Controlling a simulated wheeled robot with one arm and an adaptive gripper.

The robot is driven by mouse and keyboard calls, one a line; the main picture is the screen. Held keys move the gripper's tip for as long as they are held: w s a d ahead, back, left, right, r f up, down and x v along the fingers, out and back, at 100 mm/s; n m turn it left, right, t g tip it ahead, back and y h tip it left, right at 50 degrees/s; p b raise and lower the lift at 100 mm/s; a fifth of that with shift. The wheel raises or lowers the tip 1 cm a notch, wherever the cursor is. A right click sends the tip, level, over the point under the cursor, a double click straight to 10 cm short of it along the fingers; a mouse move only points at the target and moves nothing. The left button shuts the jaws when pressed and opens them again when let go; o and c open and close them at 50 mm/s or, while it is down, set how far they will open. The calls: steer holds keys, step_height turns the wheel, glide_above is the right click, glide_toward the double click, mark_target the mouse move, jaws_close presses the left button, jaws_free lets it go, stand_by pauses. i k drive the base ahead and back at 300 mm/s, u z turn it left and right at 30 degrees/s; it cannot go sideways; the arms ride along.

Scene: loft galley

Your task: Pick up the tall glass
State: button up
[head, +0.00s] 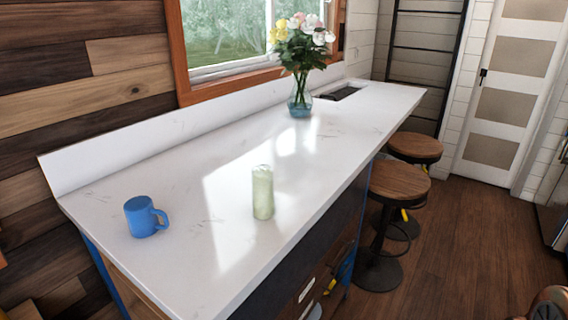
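A tall glass (263,193), pale green and translucent, stands upright on the white countertop (180,190). It is near the front edge, in the middle of the head view, and nothing touches it. What is inside it, if anything, is too unclear to tell. My gripper is not in view.
A blue mug (144,217) stands to the left of the glass. A vase of flowers (300,95) stands farther back by the window. Two round stools (399,183) (415,147) are along the counter's right side. The wooden floor (455,260) at right is largely clear.

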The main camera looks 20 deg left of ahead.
mark_target(264, 201)
steer(key=i, duration=0.65)
steer(key=u, duration=2.2)
